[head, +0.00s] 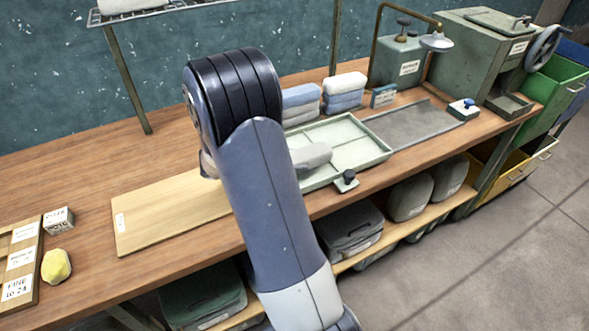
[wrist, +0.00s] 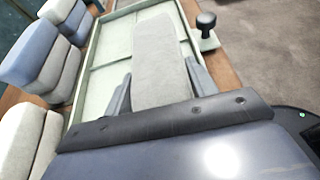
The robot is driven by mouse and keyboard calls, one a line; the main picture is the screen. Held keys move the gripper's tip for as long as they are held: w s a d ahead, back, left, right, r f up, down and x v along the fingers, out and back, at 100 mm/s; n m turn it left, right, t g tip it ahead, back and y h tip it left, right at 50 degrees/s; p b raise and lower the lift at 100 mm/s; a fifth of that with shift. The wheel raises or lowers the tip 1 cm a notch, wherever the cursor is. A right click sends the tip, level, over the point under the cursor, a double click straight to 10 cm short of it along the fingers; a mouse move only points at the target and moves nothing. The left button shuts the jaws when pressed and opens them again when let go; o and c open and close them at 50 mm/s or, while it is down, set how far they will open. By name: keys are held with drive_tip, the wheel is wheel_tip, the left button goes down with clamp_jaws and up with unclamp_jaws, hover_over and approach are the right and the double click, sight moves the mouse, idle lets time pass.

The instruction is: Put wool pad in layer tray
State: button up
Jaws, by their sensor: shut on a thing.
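The wool pad (wrist: 160,45) is a flat, pale grey, felt-like slab. My gripper (wrist: 160,73) is shut on it, with a dark finger on each side in the wrist view. The pad also shows in the head view (head: 314,155), sticking out to the right of my arm over the tray. The layer tray (head: 358,143) is pale green, shallow and divided into compartments; part of its left side is hidden behind my arm. In the wrist view the tray (wrist: 108,48) lies under and around the pad. I cannot tell whether the pad touches it.
Folded blue, grey and white cloth stacks (head: 345,90) stand behind the tray. A black-knobbed block (head: 345,181) sits at its front edge. A grey metal plate (head: 412,124) lies right, a bare wooden board (head: 165,212) left. A rack (head: 150,12) overhangs the back left.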

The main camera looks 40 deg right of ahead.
drive_tip(key=shift+f, duration=1.8)
drive_tip(key=shift+f, duration=0.2)
drive_tip(key=o, duration=1)
drive_tip(key=shift+r, duration=0.2)
drive_tip(key=shift+w+a+r, duration=0.1)
drive_tip(key=shift+a, duration=0.15)
drive_tip(key=b+v, duration=0.1)
drive_tip(key=v, duration=1)
drive_tip(key=shift+a+r, duration=0.15)
drive_tip(key=shift+a, duration=0.1)
